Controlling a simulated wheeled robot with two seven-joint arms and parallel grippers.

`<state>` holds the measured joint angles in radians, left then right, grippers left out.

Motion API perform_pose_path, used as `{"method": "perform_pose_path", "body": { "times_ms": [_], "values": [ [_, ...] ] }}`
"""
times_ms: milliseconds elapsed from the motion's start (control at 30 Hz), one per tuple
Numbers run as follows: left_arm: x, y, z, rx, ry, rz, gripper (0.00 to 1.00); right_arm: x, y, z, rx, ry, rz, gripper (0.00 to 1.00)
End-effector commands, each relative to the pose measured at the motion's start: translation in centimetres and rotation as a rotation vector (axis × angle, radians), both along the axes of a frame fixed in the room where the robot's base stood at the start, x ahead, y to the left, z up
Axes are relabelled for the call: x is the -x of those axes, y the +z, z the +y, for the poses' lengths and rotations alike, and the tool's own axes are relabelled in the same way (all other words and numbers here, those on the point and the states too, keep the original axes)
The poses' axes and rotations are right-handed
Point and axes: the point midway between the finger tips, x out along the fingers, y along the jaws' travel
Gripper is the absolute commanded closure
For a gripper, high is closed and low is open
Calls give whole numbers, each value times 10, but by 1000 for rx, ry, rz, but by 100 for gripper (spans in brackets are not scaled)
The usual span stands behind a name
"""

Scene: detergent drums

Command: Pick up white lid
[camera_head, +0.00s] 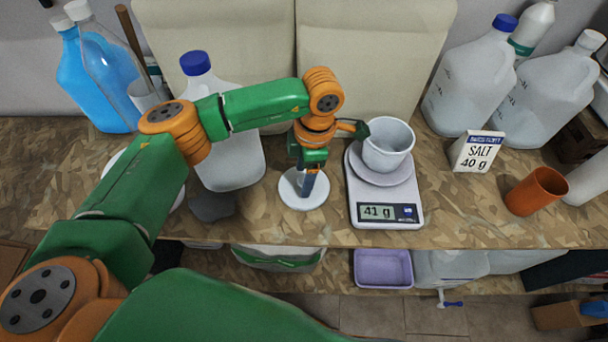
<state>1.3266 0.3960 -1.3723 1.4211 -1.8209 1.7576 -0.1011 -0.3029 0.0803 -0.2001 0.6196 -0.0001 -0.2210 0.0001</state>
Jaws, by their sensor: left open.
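A round white lid (290,197) lies flat on the patterned worktop, left of the scale. My left gripper (310,190) is directly above the lid, pointing down, its fingers at or just over the lid's middle. The fingers are open, and they hide part of the lid. I cannot tell whether they touch it. My right gripper is not in view.
A scale (370,213) reading 41 g bears a white cup (388,147) close to the right of my gripper. A blue-capped jug (236,172) stands at left. The worktop's front edge is near.

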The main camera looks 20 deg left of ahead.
Motion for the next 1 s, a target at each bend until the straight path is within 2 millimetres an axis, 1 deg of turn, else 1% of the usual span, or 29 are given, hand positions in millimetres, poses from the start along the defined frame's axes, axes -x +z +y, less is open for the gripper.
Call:
{"method": "perform_pose_path", "body": {
  "times_ms": [33,100,267,300,367,400,467,500,533,567,867,967,1000],
  "values": [
    [1,-4,1,0,0,4,30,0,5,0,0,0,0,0],
    [1,-10,1,1,0,0,30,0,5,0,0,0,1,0],
    [0,-12,1,1,0,-2,30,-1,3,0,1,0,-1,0],
    [0,-12,1,1,0,-2,36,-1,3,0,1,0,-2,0],
    [0,-12,1,1,0,-2,52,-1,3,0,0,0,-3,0],
    [0,-12,1,1,0,-2,63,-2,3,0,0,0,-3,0],
    [0,-12,1,2,0,-1,79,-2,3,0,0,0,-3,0],
    [0,-12,1,2,0,-1,90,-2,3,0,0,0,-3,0],
    [0,-12,1,2,0,-1,98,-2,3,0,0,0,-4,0],
    [0,-12,1,2,0,-1,100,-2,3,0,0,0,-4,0],
    [0,-10,1,1,0,-2,100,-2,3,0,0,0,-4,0],
    [0,-4,1,1,1,-2,100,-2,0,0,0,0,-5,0],
    [-1,2,0,2,1,-5,100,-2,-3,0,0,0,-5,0]
  ]
}}
